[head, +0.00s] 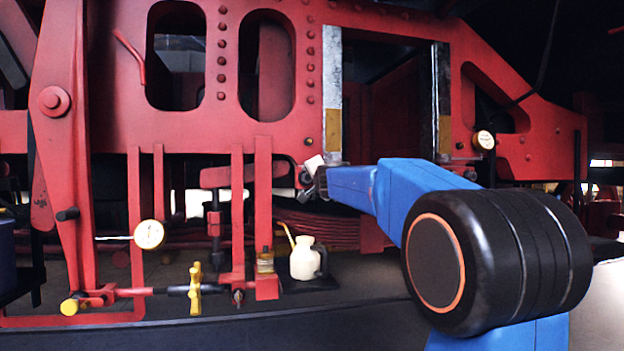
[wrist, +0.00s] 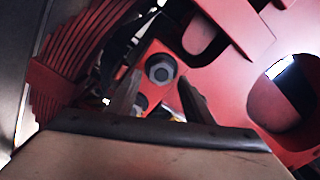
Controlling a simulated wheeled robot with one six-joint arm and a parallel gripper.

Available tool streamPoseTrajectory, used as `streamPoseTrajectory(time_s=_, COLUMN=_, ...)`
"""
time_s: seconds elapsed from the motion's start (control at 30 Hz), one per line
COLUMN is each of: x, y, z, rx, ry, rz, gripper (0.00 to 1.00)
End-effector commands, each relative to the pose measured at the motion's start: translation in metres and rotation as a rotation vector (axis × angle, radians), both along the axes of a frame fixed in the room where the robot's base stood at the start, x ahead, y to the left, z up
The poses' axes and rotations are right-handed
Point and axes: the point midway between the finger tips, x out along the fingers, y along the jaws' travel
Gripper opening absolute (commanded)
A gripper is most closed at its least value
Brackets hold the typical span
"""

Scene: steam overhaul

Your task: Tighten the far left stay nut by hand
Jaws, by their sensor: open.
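In the wrist view, a grey hex nut (wrist: 161,68) sits on a red plate (wrist: 185,98), just beyond my fingertips. A second round or hex grey part (wrist: 140,103) shows lower down, partly hidden by the left finger. I cannot tell which of them is the far left stay nut. My gripper (wrist: 158,82) is open and empty, its two dark fingers apart and pointing at the plate. In the head view, my gripper (head: 310,184) is small at the lower left of the frame opening, and the nuts there are too small or hidden to tell apart.
The red frame (head: 195,115) surrounds the work area. A cream oil can (head: 305,263) and a small amber jar (head: 265,262) stand below my gripper. A leaf spring (head: 325,230) lies behind. Round gauges are at left (head: 149,235) and right (head: 484,140). A yellow handle (head: 195,289) sits lower left.

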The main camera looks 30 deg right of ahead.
Motion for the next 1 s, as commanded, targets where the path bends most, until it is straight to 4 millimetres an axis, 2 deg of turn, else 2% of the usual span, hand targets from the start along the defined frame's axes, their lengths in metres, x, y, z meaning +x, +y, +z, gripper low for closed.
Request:
streamPoseTrajectory(time_s=0.13, x=-0.003, y=0.001, z=0.001, rx=0.0, ry=-0.001, rz=0.0, gripper=0.47)
streamPoseTrajectory(time_s=0.27, x=-0.014, y=0.004, z=0.001, rx=-0.001, ry=-0.001, rz=0.0, gripper=0.47)
streamPoseTrajectory(time_s=0.7, x=-0.084, y=0.024, z=0.001, rx=-0.002, ry=-0.002, rz=0.0, gripper=0.47)
streamPoseTrajectory(time_s=1.0, x=-0.124, y=0.036, z=0.001, rx=-0.001, ry=-0.001, rz=0.0, gripper=0.47)
